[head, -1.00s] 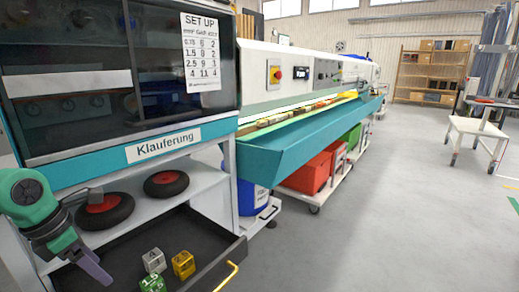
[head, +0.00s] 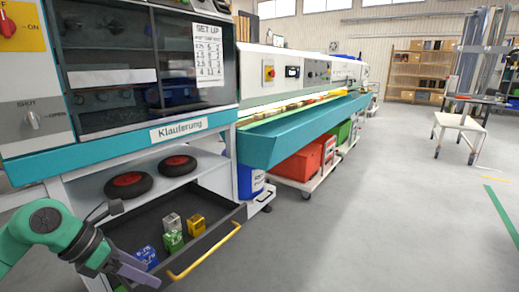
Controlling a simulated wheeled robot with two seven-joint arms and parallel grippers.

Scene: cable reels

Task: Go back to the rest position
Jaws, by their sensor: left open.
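My left gripper (head: 132,272) shows at the lower left of the head view, on my green and grey arm that comes in from the left. It is at the front left of the open dark drawer (head: 218,216), near the blue block, and I see nothing held in it. Inside the drawer are a blue block (head: 147,256), a green block (head: 173,241), a grey block (head: 171,222) and a yellow block (head: 196,226). My right gripper is out of view.
Two black reels with red hubs (head: 128,180) lie on the shelf above the drawer. The drawer's yellow handle (head: 205,251) sticks out in front. A teal trough (head: 290,137) and red bins (head: 298,163) stand beyond.

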